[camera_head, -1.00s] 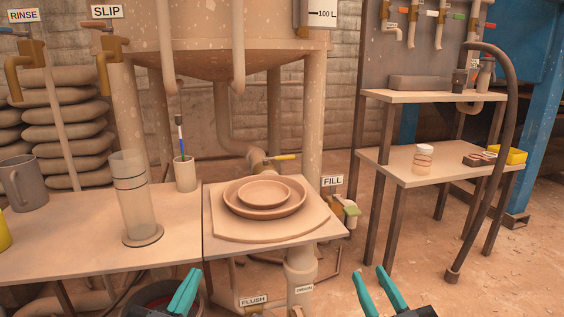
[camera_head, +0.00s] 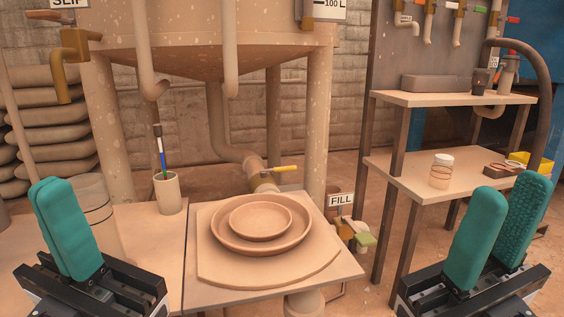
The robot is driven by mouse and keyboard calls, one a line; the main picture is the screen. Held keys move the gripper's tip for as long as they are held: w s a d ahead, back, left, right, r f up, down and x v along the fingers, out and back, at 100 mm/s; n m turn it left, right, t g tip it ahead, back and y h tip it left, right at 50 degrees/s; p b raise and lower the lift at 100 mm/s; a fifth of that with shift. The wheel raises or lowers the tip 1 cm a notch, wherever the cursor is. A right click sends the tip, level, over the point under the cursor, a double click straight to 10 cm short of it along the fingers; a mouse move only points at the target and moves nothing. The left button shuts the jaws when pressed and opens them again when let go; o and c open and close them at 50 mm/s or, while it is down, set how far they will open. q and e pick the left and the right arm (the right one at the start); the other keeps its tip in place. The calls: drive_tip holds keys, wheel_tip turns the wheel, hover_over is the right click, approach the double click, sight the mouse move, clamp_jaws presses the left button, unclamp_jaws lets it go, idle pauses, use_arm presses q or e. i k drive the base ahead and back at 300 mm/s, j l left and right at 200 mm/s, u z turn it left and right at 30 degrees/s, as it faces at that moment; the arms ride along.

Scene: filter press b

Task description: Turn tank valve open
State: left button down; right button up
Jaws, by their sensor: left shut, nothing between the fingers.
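The large speckled tank (camera_head: 210,35) stands on legs at the back. The lever points sideways to the right, and the valve's lower part is hidden behind the worktable. My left gripper (camera_head: 52,188) is shut and empty at the lower left, well apart from the valve, in front of the clear cylinder. My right gripper (camera_head: 508,188) is open and empty at the lower right, also apart from the valve.
The worktable (camera_head: 150,245) carries a board with stacked round dishes (camera_head: 262,220) and a cup with a brush (camera_head: 168,192). A shelf unit (camera_head: 410,170) with a jar and a dark hose stands right.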

sight(279, 170)
drive_tip(key=i+l, duration=0.15)
drive_tip(key=l, duration=0.2)
drive_tip(key=i+l, duration=0.15)
drive_tip(key=l, duration=0.15)
drive_tip(key=i+l, duration=0.15)
drive_tip(key=l, duration=0.2)
drive_tip(key=i+l, duration=0.2)
drive_tip(key=l, duration=0.15)
drive_tip(key=i+l, duration=0.15)
drive_tip(key=l, duration=0.2)
drive_tip(key=i+l, duration=0.15)
drive_tip(key=l, duration=0.15)
